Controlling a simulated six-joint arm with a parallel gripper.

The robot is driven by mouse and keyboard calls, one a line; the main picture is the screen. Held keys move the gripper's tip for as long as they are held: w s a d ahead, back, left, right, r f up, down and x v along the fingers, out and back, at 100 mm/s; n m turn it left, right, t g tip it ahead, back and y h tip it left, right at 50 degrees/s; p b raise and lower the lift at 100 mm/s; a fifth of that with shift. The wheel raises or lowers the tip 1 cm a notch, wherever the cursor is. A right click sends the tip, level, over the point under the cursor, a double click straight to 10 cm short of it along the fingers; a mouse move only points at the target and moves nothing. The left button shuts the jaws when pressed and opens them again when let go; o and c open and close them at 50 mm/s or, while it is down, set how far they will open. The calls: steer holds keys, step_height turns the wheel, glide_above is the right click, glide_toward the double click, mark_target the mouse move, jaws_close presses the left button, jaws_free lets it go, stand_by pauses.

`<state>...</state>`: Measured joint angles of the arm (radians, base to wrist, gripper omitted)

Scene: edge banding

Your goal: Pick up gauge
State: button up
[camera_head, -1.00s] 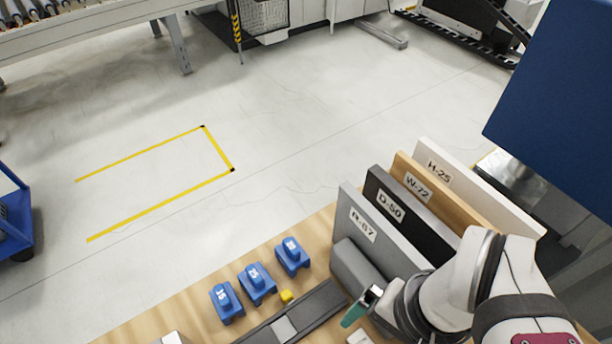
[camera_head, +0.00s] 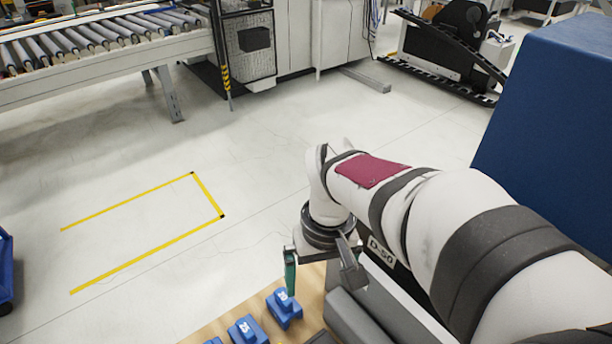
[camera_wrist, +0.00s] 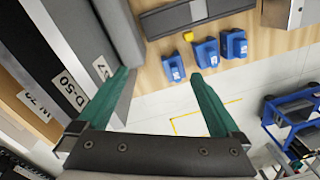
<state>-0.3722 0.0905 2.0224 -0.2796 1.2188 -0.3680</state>
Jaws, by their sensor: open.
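Several blue gauges with white number labels stand in a row on the wooden bench top. In the head view one gauge (camera_head: 284,308) is nearest my gripper, a second gauge (camera_head: 247,331) is beside it, and a third gauge (camera_head: 213,341) is mostly cut off by the bottom edge. In the wrist view all of them show: one gauge (camera_wrist: 173,68), a middle gauge (camera_wrist: 206,53) and a far gauge (camera_wrist: 234,43). My gripper (camera_head: 322,282) is open and empty above the bench. Its green fingers (camera_wrist: 160,76) are spread, apart from every gauge.
Labelled upright panels (camera_wrist: 72,90) and a grey block (camera_head: 352,318) stand beside the gauges. A small yellow block (camera_wrist: 188,36) and a grey rail (camera_wrist: 185,17) lie behind the gauges in the wrist view. A blue cart (camera_wrist: 295,110) stands on the floor.

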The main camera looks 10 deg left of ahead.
mark_target(281, 302)
steer(key=w+a+f+n, duration=0.5)
steer(key=a+f, duration=0.1)
steer(key=a, duration=0.3)
steer(key=shift+h, duration=0.3)
steer(key=f, duration=1.4)
steer(key=shift+s+d+f, duration=0.2)
steer(key=shift+d+f, duration=0.15)
steer(key=shift+d, duration=0.05)
steer(key=shift+r, duration=0.1)
steer(key=c, duration=1.6)
